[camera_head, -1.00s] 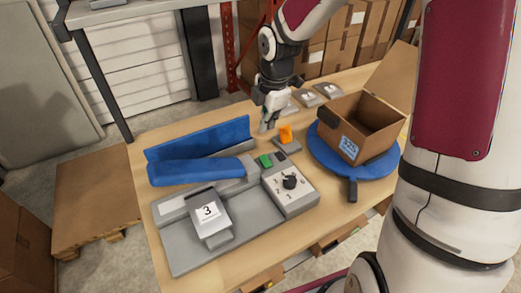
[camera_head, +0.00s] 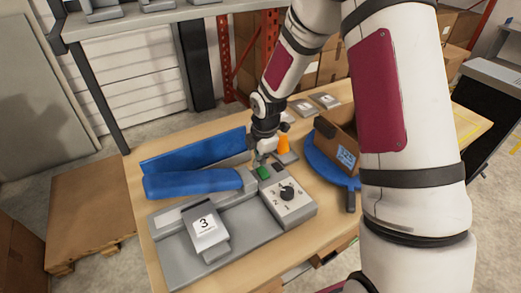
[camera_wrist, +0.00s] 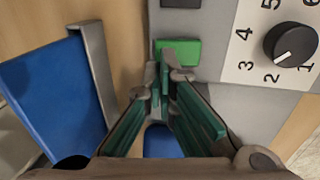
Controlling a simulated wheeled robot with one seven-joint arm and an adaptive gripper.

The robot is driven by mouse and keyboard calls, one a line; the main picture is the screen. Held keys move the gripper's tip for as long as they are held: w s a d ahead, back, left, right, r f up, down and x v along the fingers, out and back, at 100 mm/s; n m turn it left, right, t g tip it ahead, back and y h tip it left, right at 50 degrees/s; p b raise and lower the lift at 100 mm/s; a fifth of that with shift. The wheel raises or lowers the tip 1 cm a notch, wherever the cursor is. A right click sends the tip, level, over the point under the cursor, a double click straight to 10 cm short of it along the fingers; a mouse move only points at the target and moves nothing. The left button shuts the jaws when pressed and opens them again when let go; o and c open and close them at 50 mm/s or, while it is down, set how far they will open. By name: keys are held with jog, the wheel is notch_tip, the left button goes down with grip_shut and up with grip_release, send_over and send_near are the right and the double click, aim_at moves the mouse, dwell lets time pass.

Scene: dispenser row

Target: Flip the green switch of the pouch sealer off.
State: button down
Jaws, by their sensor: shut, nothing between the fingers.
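The pouch sealer (camera_head: 190,248) is a grey machine on the wooden table, with a blue two-part top at its back left. Its green switch (camera_head: 263,173) sits near the back of the control panel; the switch shows close up in the wrist view (camera_wrist: 178,53). My gripper (camera_head: 262,158) is shut and empty, just behind the switch. In the wrist view its fingertips (camera_wrist: 160,66) are at the lower left edge of the green switch, and I cannot tell if they touch it. The switch's tilt is not clear.
A black dial (camera_head: 287,193) with numbers is beside the switch. An orange object (camera_head: 283,144) stands close to the right of my gripper. A cardboard box (camera_head: 341,150) sits on a blue round stand (camera_head: 318,170), partly hidden by my arm. A block marked 3 (camera_head: 206,234) is at the front.

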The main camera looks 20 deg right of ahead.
aim_at(262, 173)
jog(key=shift+w+f, duration=0.15)
jog(key=shift+f, duration=0.7)
jog(key=shift+w+a+f+g+b, duration=0.1)
jog(key=shift+w+f+g+b, duration=0.3)
jog(key=shift+f+g+b, duration=0.2)
jog(key=shift+s+r, duration=0.2)
jog(key=shift+s+r+p, duration=0.25)
jog(key=shift+s+p, duration=0.4)
jog(key=shift+s, duration=0.1)
